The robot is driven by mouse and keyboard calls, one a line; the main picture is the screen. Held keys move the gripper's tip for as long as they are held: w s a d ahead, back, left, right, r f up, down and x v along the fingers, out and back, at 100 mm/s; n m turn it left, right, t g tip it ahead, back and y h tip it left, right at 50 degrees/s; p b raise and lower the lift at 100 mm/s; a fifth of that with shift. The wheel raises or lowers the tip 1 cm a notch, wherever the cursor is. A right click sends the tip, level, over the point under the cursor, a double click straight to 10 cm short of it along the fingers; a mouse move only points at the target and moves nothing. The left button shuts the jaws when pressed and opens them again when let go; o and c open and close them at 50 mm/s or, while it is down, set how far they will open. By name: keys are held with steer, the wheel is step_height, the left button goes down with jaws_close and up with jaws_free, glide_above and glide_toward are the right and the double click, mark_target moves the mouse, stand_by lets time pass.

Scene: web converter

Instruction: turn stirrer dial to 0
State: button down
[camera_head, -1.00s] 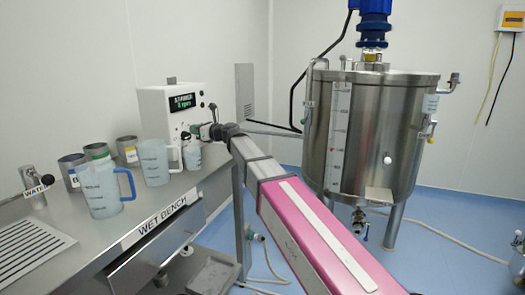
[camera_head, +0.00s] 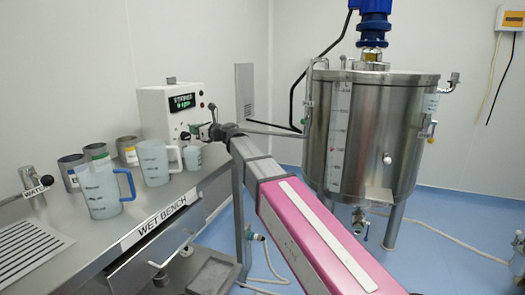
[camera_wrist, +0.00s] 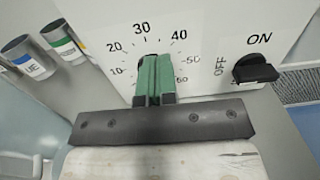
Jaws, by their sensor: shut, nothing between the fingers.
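The white stirrer control box (camera_head: 151,112) stands at the back of the bench in the head view. Its small display (camera_head: 182,102) shows green text that seems to read STIRRER and 0 rpm. In the head view my gripper (camera_head: 208,131) is at the box's front face.
A black ON/OFF switch knob (camera_wrist: 255,70) sits right of the dial. Jugs (camera_head: 153,163) and metal cups (camera_head: 127,150) crowd the wet bench (camera_head: 160,218) left of my arm. A steel tank (camera_head: 372,125) stands to the right. Floor shows between bench and tank.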

steer(key=shift+s+a+r+g, duration=0.15)
steer(key=shift+a, duration=0.35)
steer(key=shift+s+a+r+g, duration=0.1)
steer(key=shift+a+g, duration=0.05)
steer(key=shift+a, duration=0.35)
steer(key=shift+s+a+f, duration=0.15)
steer(key=shift+s+f, duration=0.05)
steer(key=shift+s, duration=0.4)
steer(key=shift+r, duration=0.4)
steer(key=shift+s+d, duration=0.55)
steer(key=shift+s, duration=0.05)
glide_toward(180, 128)
steer(key=shift+s+d+f, duration=0.1)
steer(key=shift+d+f, duration=0.1)
steer(key=shift+f, duration=0.05)
